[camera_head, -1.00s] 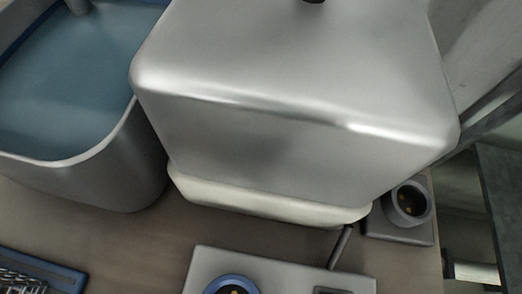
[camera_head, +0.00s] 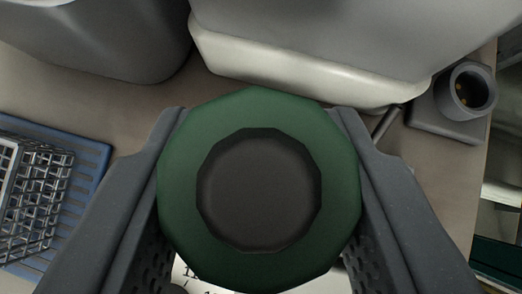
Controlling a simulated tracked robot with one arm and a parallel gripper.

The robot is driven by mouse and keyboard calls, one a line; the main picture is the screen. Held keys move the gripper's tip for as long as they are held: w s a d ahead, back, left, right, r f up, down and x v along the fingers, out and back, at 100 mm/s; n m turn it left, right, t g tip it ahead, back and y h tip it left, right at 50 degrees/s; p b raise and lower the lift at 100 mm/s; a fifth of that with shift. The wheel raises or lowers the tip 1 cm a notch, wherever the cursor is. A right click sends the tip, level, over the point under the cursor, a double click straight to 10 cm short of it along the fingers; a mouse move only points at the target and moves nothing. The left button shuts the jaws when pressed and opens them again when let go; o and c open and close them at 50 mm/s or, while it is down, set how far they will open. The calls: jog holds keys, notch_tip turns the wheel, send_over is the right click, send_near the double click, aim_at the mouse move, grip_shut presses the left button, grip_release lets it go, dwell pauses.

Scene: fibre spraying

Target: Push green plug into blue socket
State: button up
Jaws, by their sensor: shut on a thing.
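The green plug (camera_head: 258,115) is seen end-on, a faceted green ring around a dark round centre. My gripper (camera_head: 258,190) is shut on it, with one dark grey finger on each side. The plug fills the middle of the view and hides what lies behind it. The blue socket does not show now. A bit of a pale plate with dark markings (camera_head: 205,275) shows below the plug.
A grey socket on a square base (camera_head: 467,92) stands at the right near the table edge. A large metal box (camera_head: 300,65) and a grey tub (camera_head: 100,40) stand at the back. A wire basket (camera_head: 35,200) on a blue tray (camera_head: 95,160) is at the left.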

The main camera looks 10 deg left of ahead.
aim_at(259, 184)
jog(key=shift+f+b, duration=0.9)
jog(key=shift+f, duration=1.2)
jog(key=shift+b, duration=0.5)
dwell(0.4)
jog(key=shift+f+b, duration=0.8)
jog(key=shift+f, duration=0.65)
jog(key=o, duration=1.1)
jog(key=p+v, duration=0.1)
jog(key=v, duration=1.2)
jog(key=shift+s+r, duration=0.2)
jog(key=shift+s, duration=0.15)
